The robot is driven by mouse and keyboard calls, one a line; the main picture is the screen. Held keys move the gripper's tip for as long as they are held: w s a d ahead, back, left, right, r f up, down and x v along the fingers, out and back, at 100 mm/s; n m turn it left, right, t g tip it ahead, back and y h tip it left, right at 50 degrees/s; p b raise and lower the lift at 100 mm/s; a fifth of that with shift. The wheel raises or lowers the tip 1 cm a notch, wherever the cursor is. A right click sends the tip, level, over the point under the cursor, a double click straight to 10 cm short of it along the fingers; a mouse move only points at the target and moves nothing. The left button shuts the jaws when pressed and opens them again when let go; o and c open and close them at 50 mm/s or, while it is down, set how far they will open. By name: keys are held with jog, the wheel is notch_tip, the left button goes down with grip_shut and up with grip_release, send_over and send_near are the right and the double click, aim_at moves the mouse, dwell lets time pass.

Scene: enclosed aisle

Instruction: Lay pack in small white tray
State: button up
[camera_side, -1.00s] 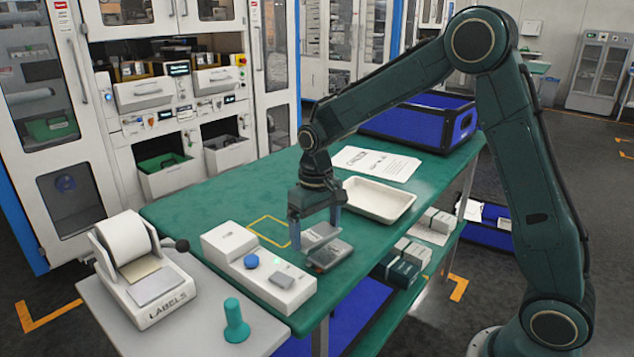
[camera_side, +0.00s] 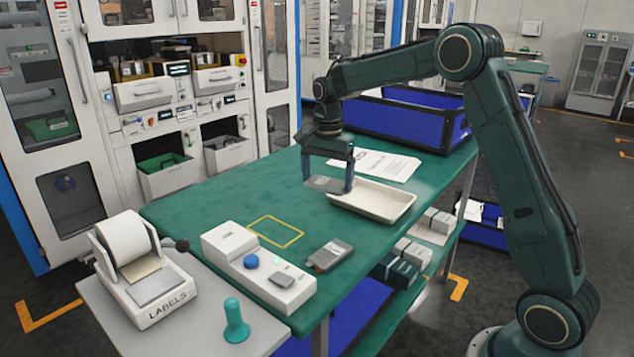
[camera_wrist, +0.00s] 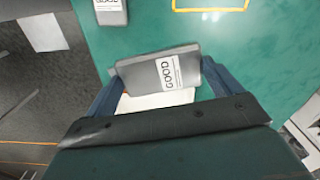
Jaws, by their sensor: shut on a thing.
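My gripper (camera_side: 328,182) is shut on a grey pack (camera_side: 325,184) and holds it above the table, at the left end of the small white tray (camera_side: 385,211). In the wrist view the pack (camera_wrist: 160,69) lies between the two fingers, with a white label reading GOOD. Part of the white tray (camera_wrist: 150,102) shows beneath it, mostly hidden by my gripper. The tray looks empty in the side view. A second grey pack (camera_side: 329,256) lies on the green table near its front edge; its GOOD label shows in the wrist view (camera_wrist: 110,10).
A white device with a blue button (camera_side: 258,270) stands left of the second pack. A yellow outlined square (camera_side: 276,232) on the table is empty. A printed sheet (camera_side: 375,165) and a blue crate (camera_side: 410,125) lie behind the tray. A label printer (camera_side: 150,270) is at front left.

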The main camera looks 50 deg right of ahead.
jog(key=d+r+m, duration=0.4)
jog(key=d+m, duration=0.4)
jog(key=m, duration=0.1)
notch_tip(320, 180, up, 6)
jog(key=f+m, duration=0.1)
jog(key=m, duration=1)
send_over(366, 201)
jog(key=shift+r, duration=0.25)
notch_tip(366, 201, down, 16)
jog(key=shift+r, duration=0.15)
jog(key=shift+f, duration=2.15)
